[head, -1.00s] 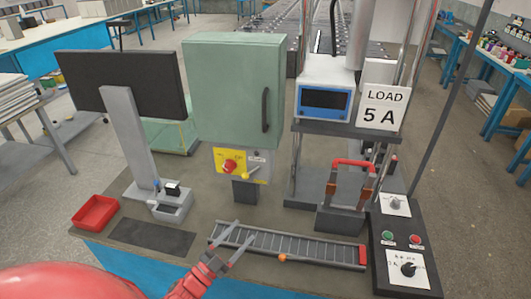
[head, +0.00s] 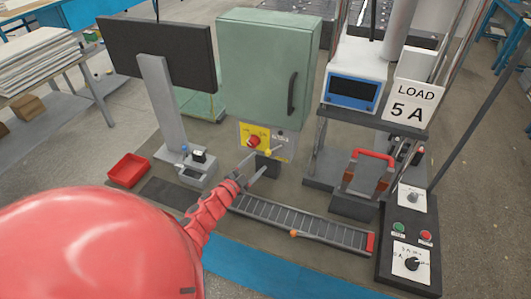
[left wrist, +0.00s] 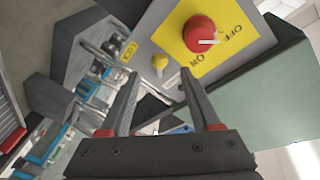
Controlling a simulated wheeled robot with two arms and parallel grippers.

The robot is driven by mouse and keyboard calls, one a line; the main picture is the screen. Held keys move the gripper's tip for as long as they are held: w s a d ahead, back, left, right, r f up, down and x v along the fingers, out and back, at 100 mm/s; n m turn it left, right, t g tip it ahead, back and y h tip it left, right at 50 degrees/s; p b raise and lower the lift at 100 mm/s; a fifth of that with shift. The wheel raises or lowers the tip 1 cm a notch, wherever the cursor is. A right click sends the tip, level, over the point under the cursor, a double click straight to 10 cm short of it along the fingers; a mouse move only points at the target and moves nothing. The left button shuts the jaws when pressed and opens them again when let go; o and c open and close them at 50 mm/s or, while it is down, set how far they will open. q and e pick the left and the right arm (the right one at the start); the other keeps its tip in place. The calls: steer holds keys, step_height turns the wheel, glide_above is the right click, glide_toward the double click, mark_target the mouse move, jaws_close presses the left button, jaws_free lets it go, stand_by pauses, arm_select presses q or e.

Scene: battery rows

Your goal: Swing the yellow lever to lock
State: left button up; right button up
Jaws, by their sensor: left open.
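The yellow lever (head: 268,153) is a small yellow-ended piece on the panel below the green cabinet, right of a red rotary knob (head: 253,141) on a yellow plate. In the left wrist view the yellow lever (left wrist: 159,62) shows just beyond my open fingers, roughly between their tips. The red knob (left wrist: 200,33) there sits on a plate marked OFF and ON. My left gripper (head: 260,161) is open and empty, close in front of the panel; I cannot tell whether it touches the lever. My right gripper is not in view.
The green cabinet (head: 262,70) stands above the panel. A slatted rail (head: 300,222) lies in front. A red-handled unit (head: 372,170) and a control box with knobs (head: 408,235) stand to the right. A red tray (head: 128,170) and a monitor (head: 155,50) are left.

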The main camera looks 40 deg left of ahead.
arm_select(q)
steer(key=shift+w+d, duration=0.15)
steer(key=shift+w, duration=2.8)
jaws_close()
